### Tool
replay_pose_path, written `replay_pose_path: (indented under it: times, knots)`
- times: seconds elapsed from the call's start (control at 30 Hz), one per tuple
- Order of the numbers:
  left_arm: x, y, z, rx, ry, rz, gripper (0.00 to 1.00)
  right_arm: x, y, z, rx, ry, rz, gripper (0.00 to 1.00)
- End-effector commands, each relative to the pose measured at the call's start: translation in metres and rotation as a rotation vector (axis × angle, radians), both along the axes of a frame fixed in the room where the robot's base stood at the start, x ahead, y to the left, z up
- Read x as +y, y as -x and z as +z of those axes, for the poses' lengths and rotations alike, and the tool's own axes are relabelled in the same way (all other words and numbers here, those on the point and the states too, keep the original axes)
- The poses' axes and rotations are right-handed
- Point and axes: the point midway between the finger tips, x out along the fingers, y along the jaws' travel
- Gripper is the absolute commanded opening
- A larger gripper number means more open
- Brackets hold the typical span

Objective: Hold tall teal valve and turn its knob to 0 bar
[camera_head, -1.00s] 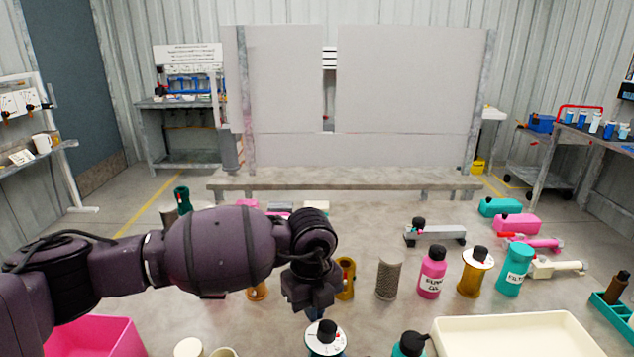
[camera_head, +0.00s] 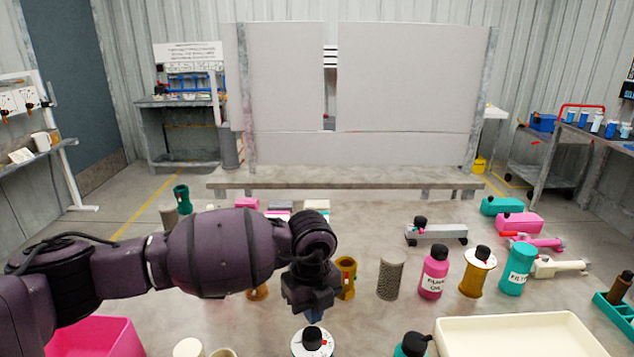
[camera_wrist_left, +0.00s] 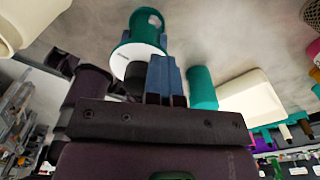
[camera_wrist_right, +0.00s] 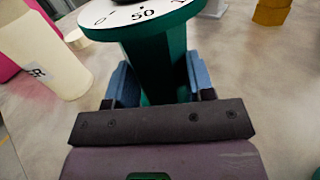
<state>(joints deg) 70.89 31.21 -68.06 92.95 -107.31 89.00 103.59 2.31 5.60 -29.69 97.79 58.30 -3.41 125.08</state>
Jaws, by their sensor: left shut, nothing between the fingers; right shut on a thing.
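The tall teal valve (camera_wrist_right: 160,65) stands between the blue fingers of my right gripper (camera_wrist_right: 158,90), which is shut on its body. Its white dial (camera_wrist_right: 143,18) shows 0 at the left and 50 near the middle. The dial also shows at the bottom of the head view (camera_head: 302,349), with a black knob (camera_head: 313,338) on top. My left gripper (camera_head: 312,316) is shut and empty, just behind the knob in the head view. In the left wrist view its blue fingers (camera_wrist_left: 166,78) are beside a white dial (camera_wrist_left: 128,62) and black knob. The pointer cannot be read.
A cream tray (camera_head: 520,322) lies at front right, a pink bin (camera_head: 95,338) at front left.

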Motion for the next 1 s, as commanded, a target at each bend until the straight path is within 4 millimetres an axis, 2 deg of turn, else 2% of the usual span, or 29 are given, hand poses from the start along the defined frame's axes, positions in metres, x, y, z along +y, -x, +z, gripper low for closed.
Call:
replay_pose_path:
  times: [0.2, 0.5, 0.8, 1.0]
  knots:
    - [-0.001, 0.0, 0.029, -0.005, 0.003, -0.006, 0.0, -0.005, -0.002, -0.002, 0.005, 0.006, -0.008, 0.13]
    - [0.0, -0.001, 0.057, -0.006, 0.002, -0.005, 0.0, -0.006, -0.002, 0.0, 0.003, 0.005, -0.009, 0.13]
    - [0.001, 0.0, 0.059, -0.007, 0.002, -0.005, 0.0, -0.006, -0.002, 0.001, 0.001, 0.004, -0.009, 0.13]
    - [0.013, 0.012, 0.067, -0.018, -0.006, -0.006, 0.0, -0.005, -0.002, 0.002, 0.0, 0.004, -0.009, 0.13]
